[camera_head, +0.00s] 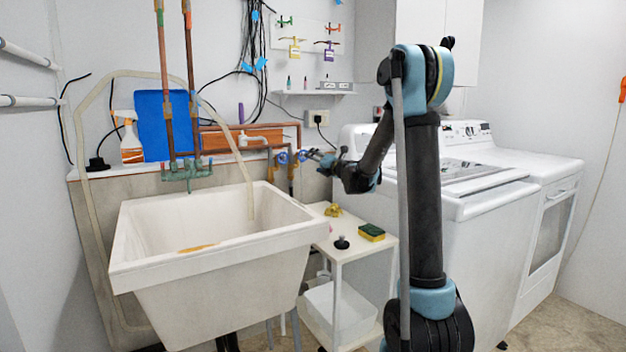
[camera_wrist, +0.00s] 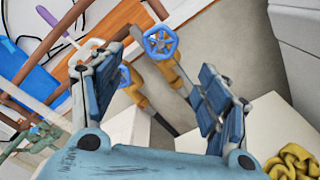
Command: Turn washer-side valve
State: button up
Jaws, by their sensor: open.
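Two blue valve wheels sit on the pipes at the wall between the sink and the washer. The right one, on the washer side (camera_head: 302,156), is just left of my gripper (camera_head: 317,156). In the wrist view this spoked wheel (camera_wrist: 161,42) shows ahead, between and slightly beyond the fingertips of my open gripper (camera_wrist: 158,70). The other blue wheel (camera_head: 283,158) is to its left; in the wrist view it (camera_wrist: 124,77) is partly hidden by the left finger. Nothing is between the fingers, and I see no clear contact with either wheel.
The white washer (camera_head: 460,225) stands right of the valves, and the white sink (camera_head: 205,265) stands left. A small white cart (camera_head: 350,245) below holds a sponge (camera_head: 371,232) and a yellow item (camera_head: 333,210). Copper pipes (camera_head: 162,80) and a hose (camera_head: 80,150) run along the wall.

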aim_at(303, 158)
jog(key=s+d+m, duration=0.1)
jog(key=s+m, duration=0.1)
jog(key=m, duration=1.1)
jog(key=s+d+m, duration=0.1)
jog(key=d+m, duration=0.1)
jog(key=m, duration=1.1)
jog(key=x, duration=1.7)
jog(key=shift+s+a, duration=0.1)
jog(key=shift+a, duration=0.2)
jog(key=c, duration=1.1)
